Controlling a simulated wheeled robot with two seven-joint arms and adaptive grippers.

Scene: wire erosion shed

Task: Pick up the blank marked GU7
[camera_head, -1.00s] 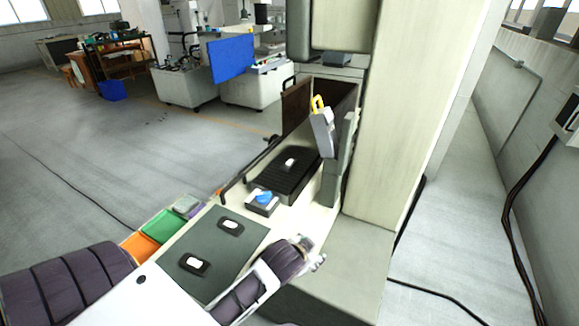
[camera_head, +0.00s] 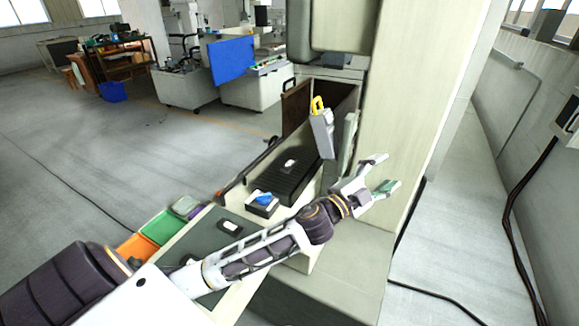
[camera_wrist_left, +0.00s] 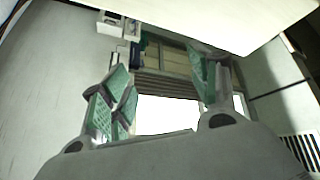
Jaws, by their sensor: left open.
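The marking GU7 cannot be read on any block. A dark block with a white label (camera_head: 230,227) lies on the dark green mat (camera_head: 241,244). A second dark block on the mat is mostly hidden behind my left arm. Another dark piece with a white label (camera_head: 289,163) sits on the black ribbed plate (camera_head: 275,179). My left gripper (camera_head: 384,173) is open and empty, to the right of the mat and blocks, in front of the pale machine column. Its green-padded fingers (camera_wrist_left: 162,88) stand wide apart in the left wrist view. My right gripper is not in view.
A block with a blue piece on top (camera_head: 262,201) stands between mat and plate. Green (camera_head: 161,227) and orange (camera_head: 136,246) bins line the bench's left edge. A grey holder with a yellow handle (camera_head: 322,128) and the machine column (camera_head: 405,110) stand close by.

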